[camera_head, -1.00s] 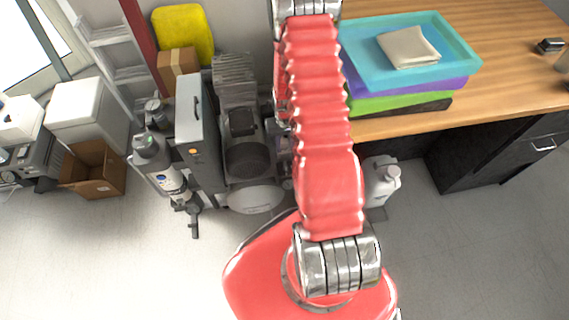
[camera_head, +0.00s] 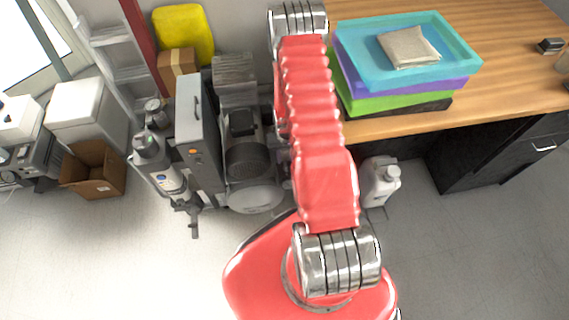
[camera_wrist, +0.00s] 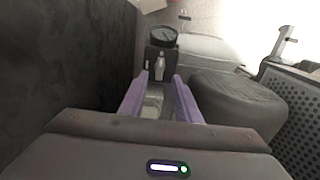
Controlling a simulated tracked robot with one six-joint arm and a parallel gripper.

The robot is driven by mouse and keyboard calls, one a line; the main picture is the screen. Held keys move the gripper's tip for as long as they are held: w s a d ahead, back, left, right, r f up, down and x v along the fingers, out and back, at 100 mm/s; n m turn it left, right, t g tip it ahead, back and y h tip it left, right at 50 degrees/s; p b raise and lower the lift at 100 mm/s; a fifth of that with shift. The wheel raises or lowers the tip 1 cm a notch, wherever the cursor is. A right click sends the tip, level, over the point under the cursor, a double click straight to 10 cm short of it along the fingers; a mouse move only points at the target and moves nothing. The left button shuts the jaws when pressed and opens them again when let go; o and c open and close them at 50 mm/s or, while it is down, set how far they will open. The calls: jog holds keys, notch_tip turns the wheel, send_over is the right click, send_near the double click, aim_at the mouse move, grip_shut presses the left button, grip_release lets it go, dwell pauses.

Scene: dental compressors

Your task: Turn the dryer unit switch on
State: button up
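A tall grey box with a handle on top, which looks like the dryer unit (camera_head: 200,130), stands left of the compressor (camera_head: 248,165) in the head view. A small orange spot, perhaps its switch (camera_head: 193,152), shows on its front; its setting cannot be told. My gripper (camera_wrist: 158,98) shows in the wrist view as two purple fingers held apart, with nothing clearly between them. Beyond the fingertips is a dark block with a round black top (camera_wrist: 162,38) and a grey lever-like part. The orange spot is not visible there. My gripper is hidden in the head view.
A grey cylinder with fittings (camera_head: 158,165) stands left of the grey box. A white jug (camera_head: 380,180) stands right of my arm. The wooden table (camera_head: 500,70) bears stacked trays (camera_head: 455,72). In the wrist view, a perforated panel (camera_wrist: 302,105) and dark rounded body (camera_wrist: 240,100) lie close right.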

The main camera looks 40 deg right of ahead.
aim_at(285, 165)
jog(key=shift+f, duration=2.55)
grip_shut()
jog(key=shift+a, duration=0.1)
